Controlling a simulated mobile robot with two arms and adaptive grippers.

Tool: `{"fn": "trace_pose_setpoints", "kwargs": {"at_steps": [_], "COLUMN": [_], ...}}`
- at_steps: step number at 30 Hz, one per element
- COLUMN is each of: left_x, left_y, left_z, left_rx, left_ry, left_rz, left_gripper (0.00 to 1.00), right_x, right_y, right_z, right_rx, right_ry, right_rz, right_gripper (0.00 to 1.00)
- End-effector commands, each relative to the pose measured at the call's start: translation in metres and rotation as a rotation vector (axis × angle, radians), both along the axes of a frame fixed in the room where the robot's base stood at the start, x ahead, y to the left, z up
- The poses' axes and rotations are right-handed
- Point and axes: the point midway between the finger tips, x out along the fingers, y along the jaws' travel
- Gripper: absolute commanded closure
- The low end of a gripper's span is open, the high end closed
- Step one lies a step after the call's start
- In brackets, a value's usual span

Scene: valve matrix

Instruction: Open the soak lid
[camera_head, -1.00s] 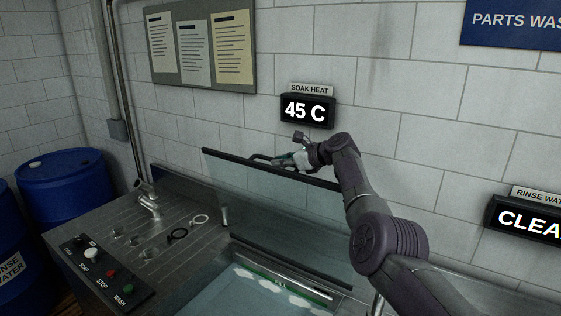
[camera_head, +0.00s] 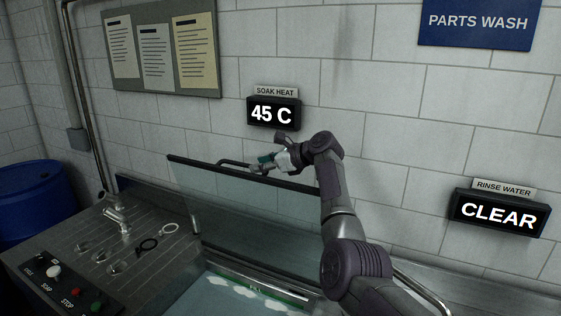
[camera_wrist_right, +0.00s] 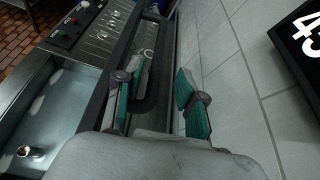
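The soak lid (camera_head: 235,205) is a glass panel with a dark frame, raised steeply at the back of the basin. Its dark bar handle (camera_head: 232,164) runs along the upper edge. My right gripper (camera_head: 267,161) is at this handle, near the lid's top edge. In the right wrist view the fingers with green pads (camera_wrist_right: 158,90) are spread apart, with the dark handle (camera_wrist_right: 160,95) running between them, nearer the left finger. No grip on the handle shows. My left gripper is out of view.
Below the lid is a basin of pale liquid (camera_head: 215,298). To its left are a steel counter with a tap (camera_head: 117,217) and a button panel (camera_head: 55,280). A blue drum (camera_head: 35,200) stands at far left. The tiled wall behind carries displays reading 45 C (camera_head: 273,113) and CLEAR (camera_head: 498,215).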

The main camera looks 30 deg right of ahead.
Motion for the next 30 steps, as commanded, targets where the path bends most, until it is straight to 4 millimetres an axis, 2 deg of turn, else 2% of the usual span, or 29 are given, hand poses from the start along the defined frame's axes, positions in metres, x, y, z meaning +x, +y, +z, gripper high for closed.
{"fn": "trace_pose_setpoints", "kwargs": {"at_steps": [6, 12, 30], "left_x": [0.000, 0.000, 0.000], "left_y": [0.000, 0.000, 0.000], "left_z": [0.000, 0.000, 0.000], "left_rx": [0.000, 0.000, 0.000], "left_ry": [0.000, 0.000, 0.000], "left_rz": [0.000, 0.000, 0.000], "left_gripper": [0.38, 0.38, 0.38], "right_x": [-0.034, -0.052, -0.056], "right_y": [-0.024, -0.036, -0.039], "right_z": [0.016, 0.024, 0.026], "right_rx": [-0.003, -0.002, -0.001], "right_ry": [0.000, 0.004, 0.005], "right_rz": [-0.003, -0.001, -0.001], "right_gripper": [0.61, 0.61, 0.61]}}
